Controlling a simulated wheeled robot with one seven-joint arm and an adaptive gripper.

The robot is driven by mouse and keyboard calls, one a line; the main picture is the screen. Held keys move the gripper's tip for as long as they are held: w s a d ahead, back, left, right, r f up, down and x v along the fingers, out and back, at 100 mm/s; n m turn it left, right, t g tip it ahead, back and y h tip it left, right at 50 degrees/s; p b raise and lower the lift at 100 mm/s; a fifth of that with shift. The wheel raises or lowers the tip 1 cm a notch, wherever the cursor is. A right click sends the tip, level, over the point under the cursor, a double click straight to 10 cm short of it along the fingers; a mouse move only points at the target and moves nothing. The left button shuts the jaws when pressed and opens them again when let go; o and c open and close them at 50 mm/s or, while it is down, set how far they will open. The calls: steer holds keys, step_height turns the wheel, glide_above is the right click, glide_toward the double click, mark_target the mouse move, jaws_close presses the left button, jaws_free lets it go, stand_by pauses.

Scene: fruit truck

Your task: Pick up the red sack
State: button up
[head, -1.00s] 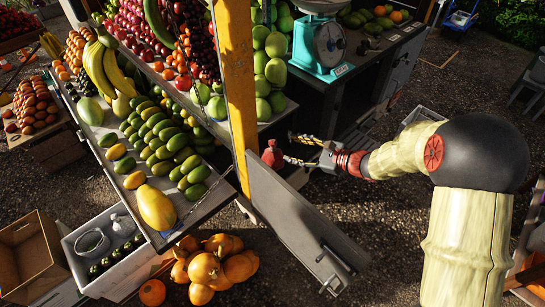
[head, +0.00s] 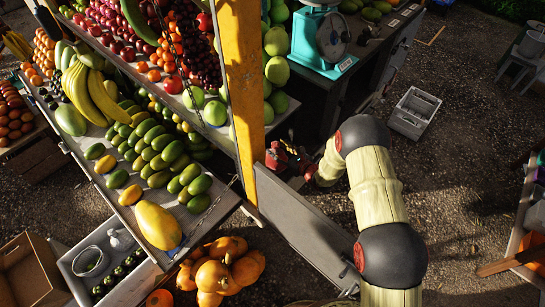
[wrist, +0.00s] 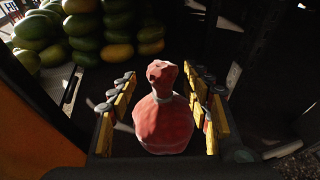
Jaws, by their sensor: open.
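The red sack (wrist: 163,125) is upright with a tied neck, in the middle of the wrist view. My gripper (wrist: 163,108) is open, with yellow-padded fingers on the left and right of the sack and gaps visible on both sides. In the head view, the red sack (head: 273,158) shows small and partly hidden behind the yellow post, at the upper end of the grey board. My arm reaches there from the right, and its gripper end is dark and hard to make out. The sack's underside is hidden.
A yellow post (head: 243,90) and a slanted grey board (head: 305,225) stand close to the sack. A fruit shelf with green mangoes (head: 160,150) is to the left. A scale (head: 322,40) stands above. Pumpkins (head: 220,270) lie below. A grey crate (head: 414,112) sits on the ground.

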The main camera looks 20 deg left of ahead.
mark_target(273, 143)
steer(key=x, duration=0.6)
steer(key=shift+w+a+r+b, duration=0.15)
steer(key=shift+w+a+b, duration=0.15)
steer(key=shift+w+b, duration=0.1)
steer(key=shift+c, duration=0.6)
steer(key=c, duration=1.1)
jaws_close()
steer(key=shift+r, duration=0.1)
